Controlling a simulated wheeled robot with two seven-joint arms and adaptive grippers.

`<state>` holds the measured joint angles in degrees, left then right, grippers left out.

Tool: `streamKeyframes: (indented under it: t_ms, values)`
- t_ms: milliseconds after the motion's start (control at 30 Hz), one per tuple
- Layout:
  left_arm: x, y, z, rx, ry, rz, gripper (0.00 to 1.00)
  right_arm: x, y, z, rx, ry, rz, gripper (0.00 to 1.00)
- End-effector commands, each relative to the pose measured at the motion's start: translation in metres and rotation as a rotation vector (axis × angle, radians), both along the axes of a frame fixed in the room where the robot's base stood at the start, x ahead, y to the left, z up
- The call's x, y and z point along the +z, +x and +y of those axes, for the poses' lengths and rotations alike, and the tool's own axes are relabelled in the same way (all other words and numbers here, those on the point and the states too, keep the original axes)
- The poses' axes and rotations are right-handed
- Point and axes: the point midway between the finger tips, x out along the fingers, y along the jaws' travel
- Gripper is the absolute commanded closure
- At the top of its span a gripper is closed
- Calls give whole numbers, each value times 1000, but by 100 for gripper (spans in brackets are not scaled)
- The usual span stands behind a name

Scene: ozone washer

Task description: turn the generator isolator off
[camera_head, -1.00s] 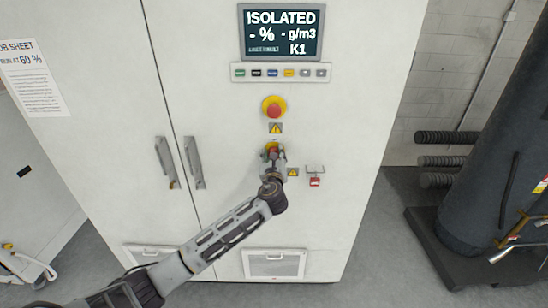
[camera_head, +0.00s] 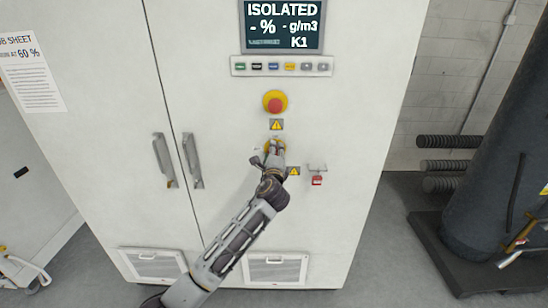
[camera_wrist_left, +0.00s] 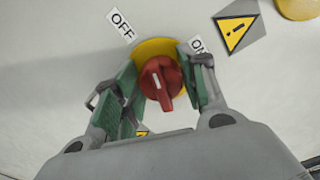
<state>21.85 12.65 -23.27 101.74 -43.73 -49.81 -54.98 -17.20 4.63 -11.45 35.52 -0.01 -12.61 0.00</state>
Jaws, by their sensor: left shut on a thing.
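The generator isolator is a red rotary knob (camera_wrist_left: 160,82) on a yellow plate (camera_wrist_left: 148,48), with an OFF label (camera_wrist_left: 121,24) at upper left and a partly hidden ON label (camera_wrist_left: 197,46) at upper right. My left gripper (camera_wrist_left: 166,88) is shut on the knob, one green-padded finger on each side. In the head view, my left gripper (camera_head: 275,150) covers most of the yellow plate (camera_head: 267,146). My right gripper is not in view.
The display (camera_head: 282,24) reads ISOLATED. A red and yellow emergency stop (camera_head: 275,103) sits above the isolator. A red padlock (camera_head: 317,180) hangs on a hasp to the right. Two door handles (camera_head: 192,160) are at left. A dark cylinder (camera_head: 490,190) stands at far right.

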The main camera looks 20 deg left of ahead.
Motion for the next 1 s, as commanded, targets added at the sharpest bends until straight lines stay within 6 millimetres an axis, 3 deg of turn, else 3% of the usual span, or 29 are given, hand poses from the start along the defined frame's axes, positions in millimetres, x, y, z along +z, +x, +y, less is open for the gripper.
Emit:
streamKeyframes:
  t_ms: [400,1000]
  values:
    - [-4,0,0,1,-283,-81,82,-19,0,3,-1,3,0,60]
    - [-3,0,1,2,-348,-97,82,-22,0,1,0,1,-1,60]
